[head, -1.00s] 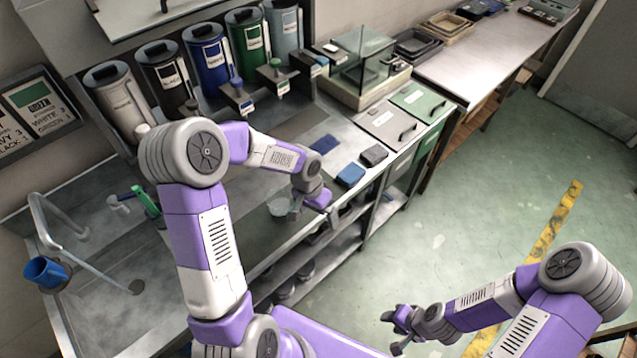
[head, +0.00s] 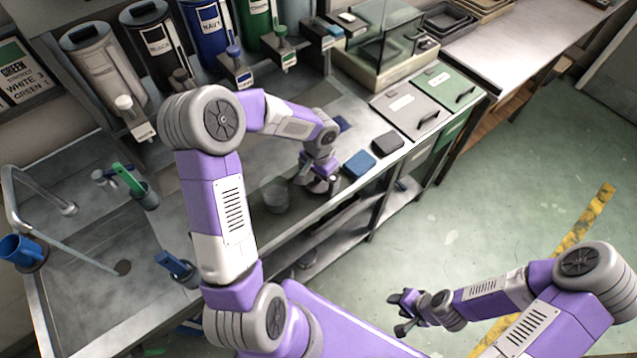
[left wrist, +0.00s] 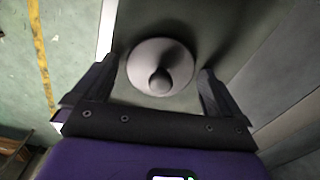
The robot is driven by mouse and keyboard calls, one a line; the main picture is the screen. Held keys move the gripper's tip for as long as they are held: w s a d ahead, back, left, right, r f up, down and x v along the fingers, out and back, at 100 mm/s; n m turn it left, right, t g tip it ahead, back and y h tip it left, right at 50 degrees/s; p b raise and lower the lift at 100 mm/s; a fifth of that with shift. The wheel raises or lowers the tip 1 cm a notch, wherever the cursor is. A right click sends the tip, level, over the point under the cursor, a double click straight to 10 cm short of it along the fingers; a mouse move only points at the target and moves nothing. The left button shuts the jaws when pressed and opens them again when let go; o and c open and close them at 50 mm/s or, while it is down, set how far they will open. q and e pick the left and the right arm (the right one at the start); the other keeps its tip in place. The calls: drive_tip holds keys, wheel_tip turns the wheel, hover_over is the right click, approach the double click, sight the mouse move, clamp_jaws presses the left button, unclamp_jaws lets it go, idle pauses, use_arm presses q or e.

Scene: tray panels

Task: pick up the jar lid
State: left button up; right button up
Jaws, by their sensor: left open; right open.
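The jar lid (left wrist: 160,68) is a round, pale grey disc with a darker knob in its middle. In the left wrist view it lies on the grey counter, framed between the fingertips of my open left gripper (left wrist: 158,66). I cannot tell how far the fingers are above it. In the head view my left gripper (head: 322,182) is low over the counter near its front edge and largely hides the lid. A clear glass jar (head: 276,195) stands just left of it. My right gripper (head: 405,312) is open and empty over the floor.
A blue block (head: 359,164) and a dark block (head: 387,143) lie right of my left gripper. Labelled canisters (head: 165,45) line the back. A sink tap (head: 30,205) and a blue cup (head: 22,252) are at left. The counter's front edge is close to the gripper.

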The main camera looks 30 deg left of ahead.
use_arm(q)
drive_tip(key=shift+f, duration=0.1)
drive_tip(key=c, duration=1)
drive_tip(key=shift+o, duration=0.2)
drive_tip(key=shift+r, duration=0.55)
wheel_tip(320, 180, up, 9)
drive_tip(key=shift+s+a+f+p, duration=0.1)
drive_tip(key=shift+s+a+p, duration=0.05)
drive_tip(key=shift+p, duration=1.1)
drive_tip(key=s+a+r+n+p, duration=0.6)
drive_tip(key=s+r+p, duration=0.1)
drive_tip(key=s+p, duration=0.25)
drive_tip(key=shift+s+a+f+b, duration=0.1)
drive_tip(key=shift+s+f+b, duration=0.1)
drive_tip(key=shift+f+b, duration=0.85)
drive_tip(key=shift+s+a+f+b, duration=0.15)
drive_tip(key=shift+f+b, duration=0.6)
drive_tip(key=shift+f, duration=0.5)
drive_tip(key=shift+s+f+b, duration=0.2)
drive_tip(key=shift+f+b, duration=0.7)
drive_tip(key=shift+f, duration=0.25)
